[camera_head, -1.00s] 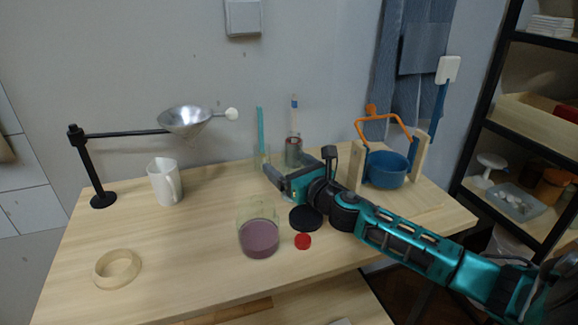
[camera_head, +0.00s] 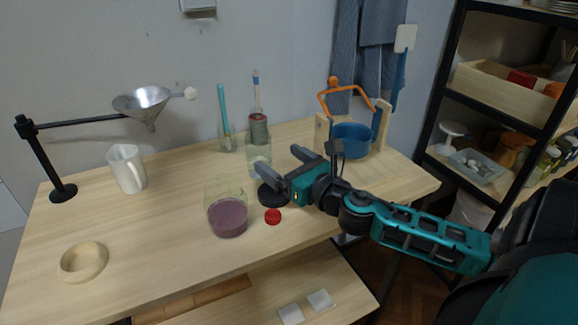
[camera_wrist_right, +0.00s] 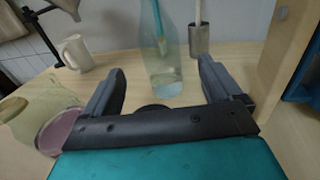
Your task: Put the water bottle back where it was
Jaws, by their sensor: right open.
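The clear water bottle (camera_head: 259,160) stands upright on the table, in front of a metal cup (camera_head: 258,129). In the right wrist view the bottle (camera_wrist_right: 164,68) is ahead of my gripper, between the lines of its two fingers, its base on the wood. My right gripper (camera_head: 285,166) is open and empty, just to the right of and nearer than the bottle. Its fingers also show in the right wrist view (camera_wrist_right: 162,78). I see a gap between fingers and bottle. My left gripper is not in view.
A jar with purple contents (camera_head: 228,215), a black disc (camera_head: 272,194) and a red lid (camera_head: 273,216) lie near the gripper. A glass with a teal stick (camera_head: 227,138) stands behind. A wooden stand with a blue pot (camera_head: 352,139) is to the right. The table's front left is mostly clear.

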